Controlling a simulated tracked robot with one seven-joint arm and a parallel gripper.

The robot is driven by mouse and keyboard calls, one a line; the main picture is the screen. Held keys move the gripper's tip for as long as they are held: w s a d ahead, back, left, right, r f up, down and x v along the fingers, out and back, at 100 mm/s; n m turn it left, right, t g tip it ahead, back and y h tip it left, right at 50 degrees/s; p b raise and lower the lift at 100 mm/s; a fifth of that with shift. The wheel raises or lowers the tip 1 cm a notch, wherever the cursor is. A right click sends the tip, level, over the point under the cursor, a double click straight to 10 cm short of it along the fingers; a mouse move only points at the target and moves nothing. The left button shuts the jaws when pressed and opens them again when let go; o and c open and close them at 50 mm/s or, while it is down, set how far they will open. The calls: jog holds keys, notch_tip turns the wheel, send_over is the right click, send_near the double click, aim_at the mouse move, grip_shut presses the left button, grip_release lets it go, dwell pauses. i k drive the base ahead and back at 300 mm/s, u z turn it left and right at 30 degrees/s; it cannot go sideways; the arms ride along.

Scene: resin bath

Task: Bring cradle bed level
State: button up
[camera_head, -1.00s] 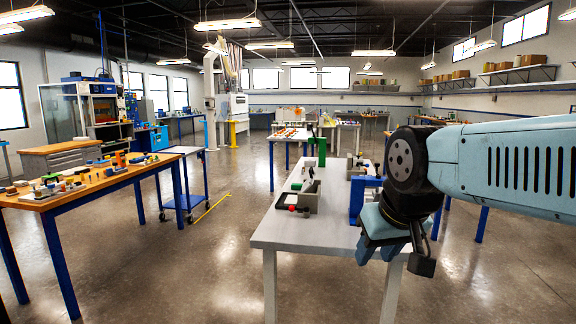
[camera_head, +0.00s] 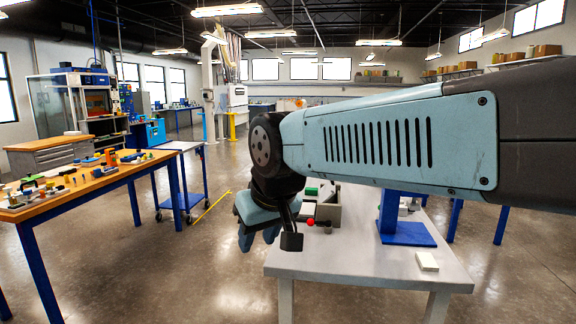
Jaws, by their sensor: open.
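My gripper (camera_head: 258,238) hangs pointing down at the front left of the grey-white table (camera_head: 340,262), in front of its left edge. I take it as open, though its fingers are small and partly turned away. A grey block-like fixture (camera_head: 329,208) stands on the table just right of my gripper, with a small red ball knob (camera_head: 311,222) at its front. My wrist and arm hide part of it. I cannot make out which part is the cradle bed, or whether it is level.
A blue stand (camera_head: 405,235) rises on the table behind my arm. A small pale block (camera_head: 427,261) lies near the front right. A wooden-topped bench (camera_head: 90,186) with many small parts is at left, beside a blue-legged cart (camera_head: 181,200). Open floor lies between.

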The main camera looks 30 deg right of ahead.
aim_at(329, 190)
jog(key=z, duration=0.3)
jog(key=i, duration=1)
jog(key=z, duration=0.65)
jog(key=k, duration=0.9)
jog(key=z, duration=0.2)
jog(key=i, duration=0.95)
jog(key=u, duration=0.1)
